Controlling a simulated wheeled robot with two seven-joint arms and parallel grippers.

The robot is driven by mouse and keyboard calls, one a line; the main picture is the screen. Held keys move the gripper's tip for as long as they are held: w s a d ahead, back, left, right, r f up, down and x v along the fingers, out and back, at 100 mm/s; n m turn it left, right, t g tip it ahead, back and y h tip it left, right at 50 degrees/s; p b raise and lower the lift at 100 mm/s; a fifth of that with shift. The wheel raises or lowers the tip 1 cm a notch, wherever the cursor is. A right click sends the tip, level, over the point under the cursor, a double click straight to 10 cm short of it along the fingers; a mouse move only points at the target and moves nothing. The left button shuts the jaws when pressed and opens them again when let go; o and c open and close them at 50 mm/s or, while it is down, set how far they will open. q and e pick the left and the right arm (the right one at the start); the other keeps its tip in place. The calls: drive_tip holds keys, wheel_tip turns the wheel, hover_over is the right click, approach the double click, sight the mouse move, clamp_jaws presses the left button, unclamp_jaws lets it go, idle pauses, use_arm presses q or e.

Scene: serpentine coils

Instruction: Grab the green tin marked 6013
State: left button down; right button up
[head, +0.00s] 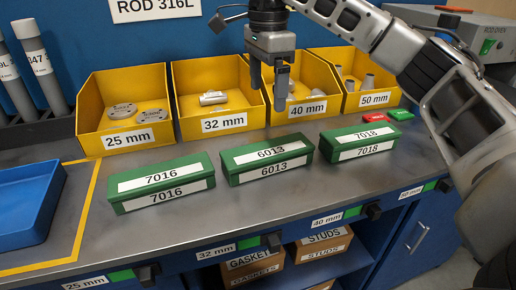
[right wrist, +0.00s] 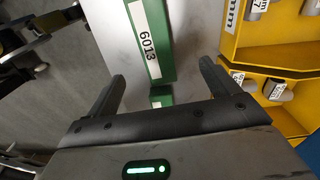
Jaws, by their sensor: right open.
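The green tin marked 6013 (head: 267,160) lies on the grey bench between two similar green tins, marked 7016 (head: 162,183) on its left and 7018 (head: 360,142) on its right. My right gripper (head: 281,101) hangs above and behind the 6013 tin, in front of the 40 mm bin, pointing down. In the right wrist view the fingers (right wrist: 163,88) are spread apart with nothing between them, and the 6013 tin (right wrist: 148,42) shows beyond the fingertips.
Yellow bins marked 25 mm (head: 124,112), 32 mm (head: 218,98), 40 mm (head: 304,85) and 50 mm (head: 364,80) stand behind the tins. A blue tray (head: 28,206) is at the left. Small red (head: 375,99) and green (head: 400,115) pieces lie at the right. The bench front is clear.

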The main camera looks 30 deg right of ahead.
sight(268, 148)
drive_tip(key=f, duration=0.5)
drive_tip(key=s+f, duration=0.1)
drive_tip(key=f, duration=0.8)
drive_tip(key=shift+s+f+p, duration=0.15)
drive_tip(key=shift+f+p, duration=0.2)
drive_tip(key=shift+f, duration=0.05)
drive_tip(key=c, duration=1.5)
drive_tip(key=shift+r, duration=0.15)
drive_tip(key=shift+c, duration=0.9)
